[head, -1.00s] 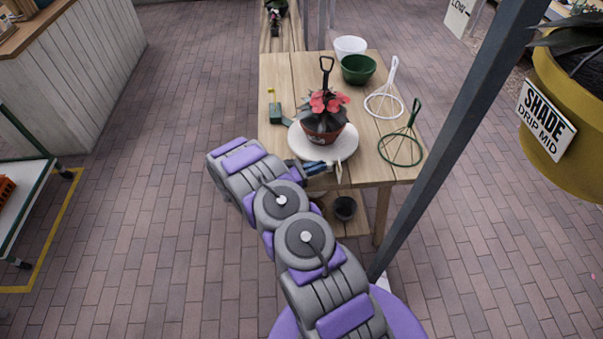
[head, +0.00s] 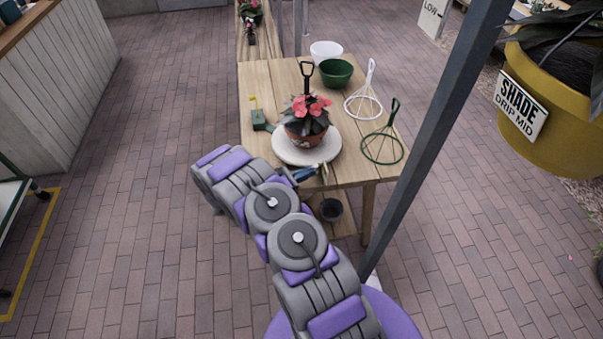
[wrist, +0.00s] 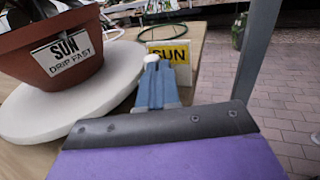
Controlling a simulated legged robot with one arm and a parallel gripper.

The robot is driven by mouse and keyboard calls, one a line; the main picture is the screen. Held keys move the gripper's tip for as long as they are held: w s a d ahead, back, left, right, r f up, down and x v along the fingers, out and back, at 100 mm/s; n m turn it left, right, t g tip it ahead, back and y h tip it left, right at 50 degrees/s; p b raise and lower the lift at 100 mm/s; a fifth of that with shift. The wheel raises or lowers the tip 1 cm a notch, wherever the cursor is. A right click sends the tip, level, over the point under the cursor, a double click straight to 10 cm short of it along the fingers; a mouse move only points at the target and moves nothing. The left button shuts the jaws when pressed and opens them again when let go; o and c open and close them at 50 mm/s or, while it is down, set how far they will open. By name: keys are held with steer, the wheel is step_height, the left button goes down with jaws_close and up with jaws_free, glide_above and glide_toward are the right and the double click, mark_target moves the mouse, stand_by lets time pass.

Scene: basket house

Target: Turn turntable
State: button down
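The turntable (head: 325,150) is a round white disc on the wooden table, near its front edge. A terracotta pot (head: 304,137) with red flowers and dark leaves stands upright on it. In the wrist view, the pot (wrist: 80,65) bears a "SUN DRIP FAST" label, and the turntable (wrist: 40,118) fills the left side. My gripper (head: 310,171) is at the disc's front edge. In the wrist view, my gripper (wrist: 154,75) has blue fingers with a pale tip, just right of the rim. Contact with the rim and finger spacing are unclear.
A yellow "SUN" sign (wrist: 172,52) stands beyond my fingers. A grey post (head: 430,140) rises at right.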

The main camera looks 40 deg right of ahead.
steer(key=shift+d, duration=0.15)
steer(key=shift+a, duration=0.45)
steer(key=s+p+v, duration=0.1)
steer(key=p+v, duration=0.1)
steer(key=v, duration=1)
steer(key=shift+s+a, duration=0.2)
steer(key=shift+a, duration=0.35)
